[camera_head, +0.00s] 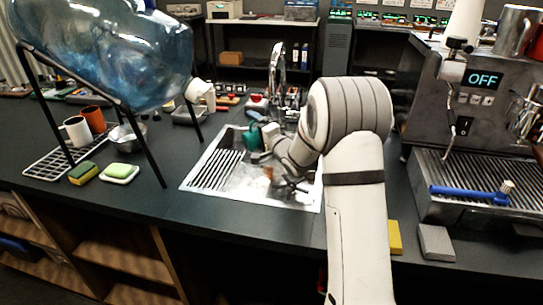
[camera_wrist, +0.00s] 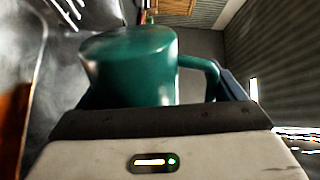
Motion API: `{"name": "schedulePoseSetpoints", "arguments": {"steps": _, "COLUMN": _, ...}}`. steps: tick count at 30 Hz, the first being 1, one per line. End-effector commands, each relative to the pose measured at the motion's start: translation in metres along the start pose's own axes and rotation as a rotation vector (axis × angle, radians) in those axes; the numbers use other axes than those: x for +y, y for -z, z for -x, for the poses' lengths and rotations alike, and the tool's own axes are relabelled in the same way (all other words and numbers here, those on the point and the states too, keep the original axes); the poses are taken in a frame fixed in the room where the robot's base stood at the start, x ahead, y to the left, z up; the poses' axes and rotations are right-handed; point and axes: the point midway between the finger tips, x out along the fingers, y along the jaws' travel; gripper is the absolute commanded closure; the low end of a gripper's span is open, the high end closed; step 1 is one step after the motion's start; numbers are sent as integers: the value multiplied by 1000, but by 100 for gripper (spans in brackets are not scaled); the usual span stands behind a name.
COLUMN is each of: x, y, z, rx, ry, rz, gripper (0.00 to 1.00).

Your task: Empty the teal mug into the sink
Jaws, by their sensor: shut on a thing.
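The teal mug (camera_head: 252,139) is over the sink (camera_head: 203,179), towards its back, partly hidden by my gripper (camera_head: 262,142). In the wrist view the teal mug (camera_wrist: 128,70) sits between my gripper's dark fingers (camera_wrist: 155,92), with its handle to the right. My gripper is shut on it. The mug looks tipped, but its opening and contents cannot be made out. A small brownish patch (camera_head: 268,172) shows in the sink below the mug; I cannot tell whether it is liquid.
A faucet (camera_head: 277,68) stands behind the sink. Left are a large water bottle (camera_head: 120,50) on a black stand, a rack (camera_head: 45,166) with a white mug (camera_head: 76,131) and an orange-brown mug (camera_head: 94,119), and sponges. An espresso machine (camera_head: 425,95) stands right.

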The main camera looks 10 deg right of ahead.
Motion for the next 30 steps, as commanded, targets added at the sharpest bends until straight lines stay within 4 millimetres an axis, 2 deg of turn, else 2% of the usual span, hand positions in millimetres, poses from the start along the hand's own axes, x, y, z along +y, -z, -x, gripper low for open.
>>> {"name": "schedulePoseSetpoints", "arguments": {"steps": 5, "x": -7, "y": -20, "z": 0, "rx": 2, "ry": 5, "rz": 176, "gripper": 40}}
{"name": "schedulePoseSetpoints", "arguments": {"steps": 9, "x": -13, "y": -21, "z": -1, "rx": 6, "ry": 2, "rz": 334, "gripper": 40}}
{"name": "schedulePoseSetpoints", "arguments": {"steps": 14, "x": -4, "y": -25, "z": -1, "rx": 7, "ry": 1, "rz": 452, "gripper": 40}}
{"name": "schedulePoseSetpoints", "arguments": {"steps": 18, "x": -12, "y": -26, "z": -2, "rx": 11, "ry": 2, "rz": 613, "gripper": 40}}
{"name": "schedulePoseSetpoints", "arguments": {"steps": 25, "x": -1, "y": -34, "z": -2, "rx": 13, "ry": 0, "rz": 776, "gripper": 40}}
{"name": "schedulePoseSetpoints", "arguments": {"steps": 30, "x": -13, "y": -50, "z": -2, "rx": 16, "ry": 2, "rz": 949, "gripper": 40}}
